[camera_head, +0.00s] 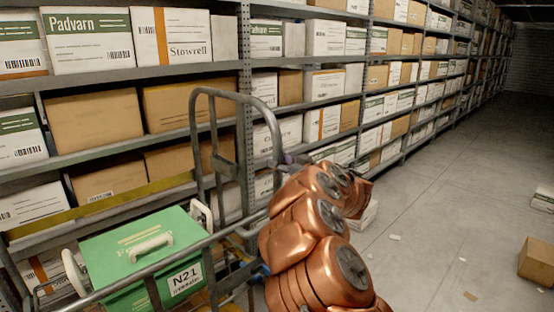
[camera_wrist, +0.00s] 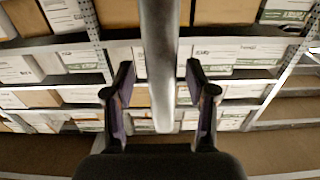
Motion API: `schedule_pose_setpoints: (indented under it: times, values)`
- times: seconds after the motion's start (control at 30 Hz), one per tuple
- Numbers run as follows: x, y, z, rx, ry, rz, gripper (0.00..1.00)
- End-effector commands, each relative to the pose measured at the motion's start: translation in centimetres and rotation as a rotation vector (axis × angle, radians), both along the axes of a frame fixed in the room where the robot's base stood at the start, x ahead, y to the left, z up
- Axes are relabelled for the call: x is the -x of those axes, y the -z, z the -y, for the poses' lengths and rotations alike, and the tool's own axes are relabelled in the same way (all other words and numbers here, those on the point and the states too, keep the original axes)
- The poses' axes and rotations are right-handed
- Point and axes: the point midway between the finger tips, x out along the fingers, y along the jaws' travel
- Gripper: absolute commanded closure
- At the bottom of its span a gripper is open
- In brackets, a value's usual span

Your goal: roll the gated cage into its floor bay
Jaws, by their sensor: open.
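The cage (camera_head: 195,150) is a grey tubular metal frame at the lower left of the head view, with a tall curved upright bar. A green lidded box (camera_head: 140,265) with white handles and an "N21" label sits within its rails. My gripper (camera_head: 284,160) is at the bar's right side in the head view, partly hidden by my copper arm. In the wrist view my gripper (camera_wrist: 160,70) is open, with its fingers on either side of a grey bar (camera_wrist: 160,40). Gaps show between the bar and both fingers. The cage's wheels and gate are not clear, and I cannot make out a marked floor bay.
Racks (camera_head: 245,60) full of cartons run along the left, close behind the cage. A brown box (camera_head: 537,262) and a pale stack (camera_head: 544,198) lie on the floor at right. A white carton (camera_head: 364,215) and paper scraps lie near the rack. The middle aisle is mostly clear.

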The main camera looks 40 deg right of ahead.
Motion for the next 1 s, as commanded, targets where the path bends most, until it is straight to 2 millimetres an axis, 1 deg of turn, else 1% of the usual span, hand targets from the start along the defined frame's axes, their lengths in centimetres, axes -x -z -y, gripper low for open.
schedule_pose_setpoints:
  times: [0.03, 0.13, 0.4, 0.9, 0.93, 1.0]
  values:
    - [-0.41, -0.06, -0.09, 0.0, -0.003, 0.0, 0.44]
    - [-0.84, -0.09, -0.16, 0.001, -0.004, 0.001, 0.44]
    - [-0.99, -0.1, -0.2, 0.002, -0.004, 0.002, 0.44]
    - [-0.99, -0.11, -0.22, 0.002, -0.004, 0.002, 0.96]
    - [-0.99, -0.11, -0.22, 0.002, -0.004, 0.002, 0.99]
    - [-0.99, -0.11, -0.22, 0.002, -0.004, 0.002, 1.0]
